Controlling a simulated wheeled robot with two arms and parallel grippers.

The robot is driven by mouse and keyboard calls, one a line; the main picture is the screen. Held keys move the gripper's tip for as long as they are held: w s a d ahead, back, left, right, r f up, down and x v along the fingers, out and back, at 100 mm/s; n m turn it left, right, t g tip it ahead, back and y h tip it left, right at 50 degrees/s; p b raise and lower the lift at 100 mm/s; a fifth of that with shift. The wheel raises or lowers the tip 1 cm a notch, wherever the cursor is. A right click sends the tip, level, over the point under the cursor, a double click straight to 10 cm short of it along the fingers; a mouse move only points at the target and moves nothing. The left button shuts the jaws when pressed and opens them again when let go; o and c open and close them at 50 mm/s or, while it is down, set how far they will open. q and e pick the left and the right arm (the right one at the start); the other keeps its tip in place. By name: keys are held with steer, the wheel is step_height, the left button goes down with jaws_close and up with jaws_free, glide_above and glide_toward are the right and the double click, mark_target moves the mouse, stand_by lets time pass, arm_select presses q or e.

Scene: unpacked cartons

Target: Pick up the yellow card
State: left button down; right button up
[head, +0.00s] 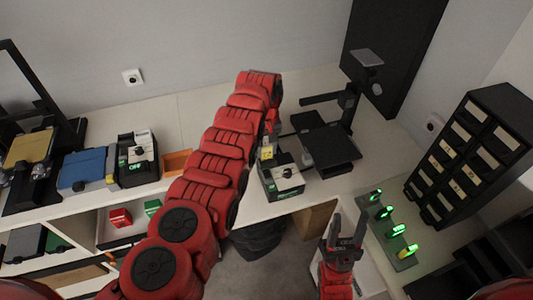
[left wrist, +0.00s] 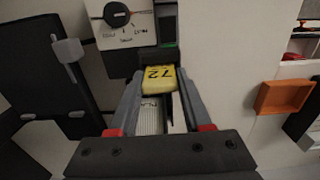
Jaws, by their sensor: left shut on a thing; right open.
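The yellow card (left wrist: 158,80), marked "72", sits between the fingertips of my left gripper (left wrist: 159,76) in the left wrist view. The gripper is shut on it. The card is right beside a black box with a white face and a dark knob (left wrist: 125,28); I cannot tell whether it still touches the box. In the head view the card (head: 267,153) shows as a small yellow patch at the back of that box (head: 284,179), and my left arm hides most of the gripper. My right gripper (head: 342,241) is open and empty, in front of the table.
A black stand (head: 328,145) is to the right of the box. An orange tray (head: 177,162), a similar knobbed box (head: 137,160) and a blue box (head: 84,169) stand to the left. A row of green-lit switches (head: 391,227) and a black drawer cabinet (head: 470,155) are at the right.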

mark_target(267, 147)
arm_select(q)
steer(key=shift+r, duration=0.1)
steer(key=shift+r+b, duration=0.35)
steer(key=shift+r, duration=0.25)
step_height(267, 147, up, 2)
steer(key=shift+d+r+b, duration=0.1)
steer(key=shift+r+b, duration=0.05)
steer(key=shift+b, duration=0.45)
steer(key=s+r+p, duration=0.1)
steer(key=s+p, duration=1)
steer(key=s, duration=0.5)
steer(key=shift+d+r, duration=0.15)
steer(key=shift+d, duration=0.2)
steer(key=shift+w, duration=0.1)
